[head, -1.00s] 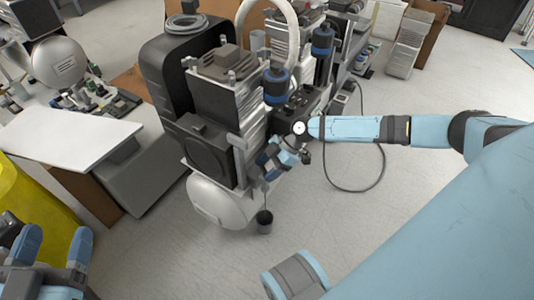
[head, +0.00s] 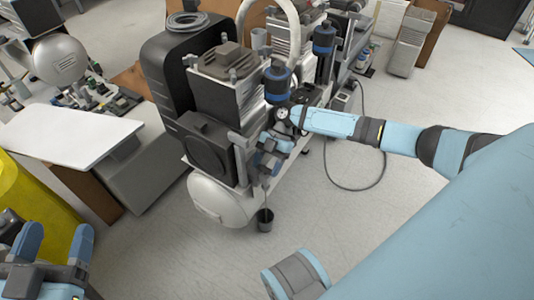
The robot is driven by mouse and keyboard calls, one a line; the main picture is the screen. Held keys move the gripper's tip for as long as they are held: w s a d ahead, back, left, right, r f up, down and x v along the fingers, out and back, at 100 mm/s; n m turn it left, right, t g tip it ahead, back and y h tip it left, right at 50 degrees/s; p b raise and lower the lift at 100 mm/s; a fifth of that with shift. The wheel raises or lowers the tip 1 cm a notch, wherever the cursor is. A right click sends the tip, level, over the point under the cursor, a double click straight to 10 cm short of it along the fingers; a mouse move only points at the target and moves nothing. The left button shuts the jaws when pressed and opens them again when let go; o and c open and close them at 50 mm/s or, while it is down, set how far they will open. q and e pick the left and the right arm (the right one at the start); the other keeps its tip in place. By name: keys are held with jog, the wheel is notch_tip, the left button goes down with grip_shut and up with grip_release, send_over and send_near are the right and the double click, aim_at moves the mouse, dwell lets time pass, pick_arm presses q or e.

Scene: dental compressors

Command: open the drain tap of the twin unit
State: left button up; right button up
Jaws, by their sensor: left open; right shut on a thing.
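The twin unit's silver tank (head: 215,200) lies low under its dark housings in the middle of the head view. My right gripper (head: 265,178) points down at that end, just above the cup. It is shut on a small part that looks like the drain tap. The fingers hide most of that part, so its handle position cannot be told. My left gripper (head: 53,245) is open and empty at the lower left, well away from the unit.
A white board (head: 65,135) on a grey cabinet stands left, with a yellow bin (head: 35,205) in front. Another silver tank (head: 60,60) is behind. A dark cable (head: 350,188) loops on the floor under my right arm. The front floor is clear.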

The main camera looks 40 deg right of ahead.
dwell(0.3)
jog(key=o, duration=0.9)
jog(key=shift+f, duration=0.1)
